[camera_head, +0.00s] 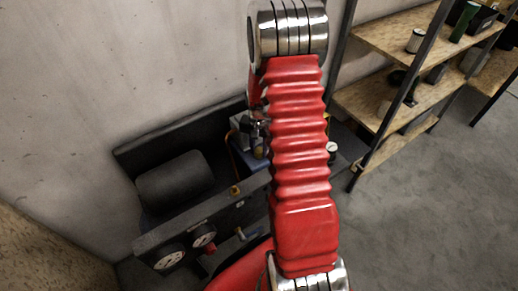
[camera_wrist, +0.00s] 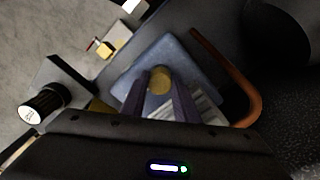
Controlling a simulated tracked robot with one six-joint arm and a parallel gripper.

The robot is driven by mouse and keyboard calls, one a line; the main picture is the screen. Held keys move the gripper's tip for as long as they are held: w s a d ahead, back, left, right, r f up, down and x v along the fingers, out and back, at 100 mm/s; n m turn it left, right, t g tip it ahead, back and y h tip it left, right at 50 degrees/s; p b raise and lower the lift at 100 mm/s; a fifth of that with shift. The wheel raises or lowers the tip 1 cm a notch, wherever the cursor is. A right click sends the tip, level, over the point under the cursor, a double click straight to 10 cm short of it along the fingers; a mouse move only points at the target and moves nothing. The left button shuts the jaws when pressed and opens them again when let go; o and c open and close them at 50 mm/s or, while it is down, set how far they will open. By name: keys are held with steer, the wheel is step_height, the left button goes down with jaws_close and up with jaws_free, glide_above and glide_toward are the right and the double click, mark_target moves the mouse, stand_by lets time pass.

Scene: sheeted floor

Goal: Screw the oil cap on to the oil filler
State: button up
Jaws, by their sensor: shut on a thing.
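In the wrist view, my gripper (camera_wrist: 162,92) has its two dark fingers closed around a round brass-coloured piece, which looks like the oil cap (camera_wrist: 159,78). The cap is over the blue block (camera_wrist: 180,58) of the machine. The oil filler is not visible and may be hidden under the cap. I cannot tell whether the cap touches it or sits above it. In the body view, my red arm hides the gripper and cap. Part of the blue block (camera_head: 256,160) shows left of the arm.
The dark machine has a cylinder (camera_head: 176,181), round gauges (camera_head: 170,259) and a front bar with small fittings. A copper pipe (camera_wrist: 243,82) curves close to the blue block's right side. Wooden shelves (camera_head: 391,47) with cans stand at the right. The grey floor (camera_head: 440,190) there is clear.

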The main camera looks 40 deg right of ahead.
steer(key=m, duration=1)
stand_by(0.3)
steer(key=o, duration=1.2)
steer(key=shift+c, duration=0.2)
steer(key=shift+c, duration=0.8)
